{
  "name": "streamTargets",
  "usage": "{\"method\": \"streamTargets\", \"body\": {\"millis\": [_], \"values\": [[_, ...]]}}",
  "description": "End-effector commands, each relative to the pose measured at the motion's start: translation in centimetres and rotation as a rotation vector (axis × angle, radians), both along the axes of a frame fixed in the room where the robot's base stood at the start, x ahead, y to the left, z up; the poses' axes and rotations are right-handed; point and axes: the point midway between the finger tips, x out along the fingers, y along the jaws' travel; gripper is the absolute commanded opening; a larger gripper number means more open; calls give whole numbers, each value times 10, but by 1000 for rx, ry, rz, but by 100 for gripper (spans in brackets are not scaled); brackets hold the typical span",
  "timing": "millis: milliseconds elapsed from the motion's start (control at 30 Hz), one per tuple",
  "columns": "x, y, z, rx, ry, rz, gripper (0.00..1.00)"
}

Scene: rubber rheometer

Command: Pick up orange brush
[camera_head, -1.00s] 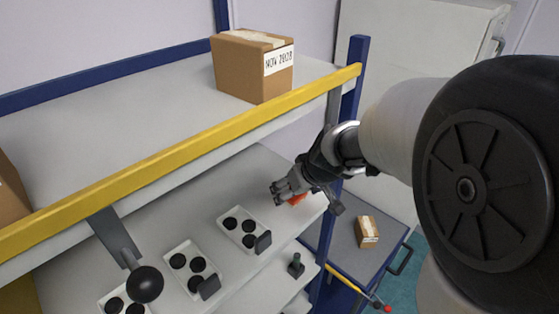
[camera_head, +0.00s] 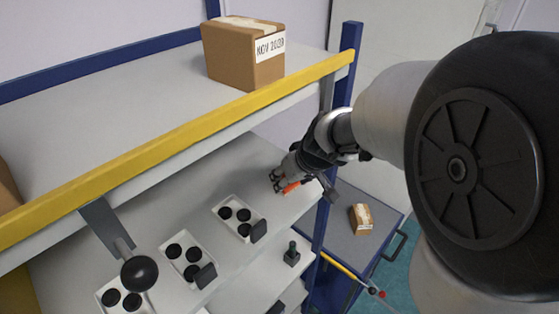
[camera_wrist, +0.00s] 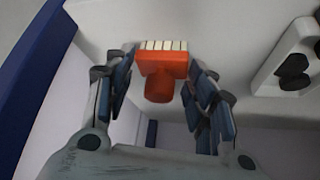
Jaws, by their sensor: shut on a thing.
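The orange brush (camera_wrist: 162,64), with a row of pale bristles along its far edge and a round orange handle, sits between the two fingers of my gripper (camera_wrist: 162,92) in the wrist view. The gripper is shut on it. In the head view, the orange brush (camera_head: 291,187) shows as a small patch at the fingertips of my gripper (camera_head: 281,182), over the right end of the grey middle shelf (camera_head: 190,195). Whether the brush still touches the shelf I cannot tell.
White trays with black discs (camera_head: 238,218) stand left of my gripper, one also at right in the wrist view (camera_wrist: 290,62). A blue upright (camera_head: 335,130) is close on the right. The upper shelf's yellow beam (camera_head: 180,130) runs above. A cardboard box (camera_head: 243,52) stands there.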

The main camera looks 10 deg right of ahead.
Motion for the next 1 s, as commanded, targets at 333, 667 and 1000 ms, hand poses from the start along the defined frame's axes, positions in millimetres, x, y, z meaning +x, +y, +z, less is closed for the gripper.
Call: {"method": "streamTargets", "body": {"millis": [333,667,1000], "values": [[0,0,7,0,-1,2,13],[-48,-12,13,1,-5,-3,13],[-129,-31,13,0,-4,-4,13]]}}
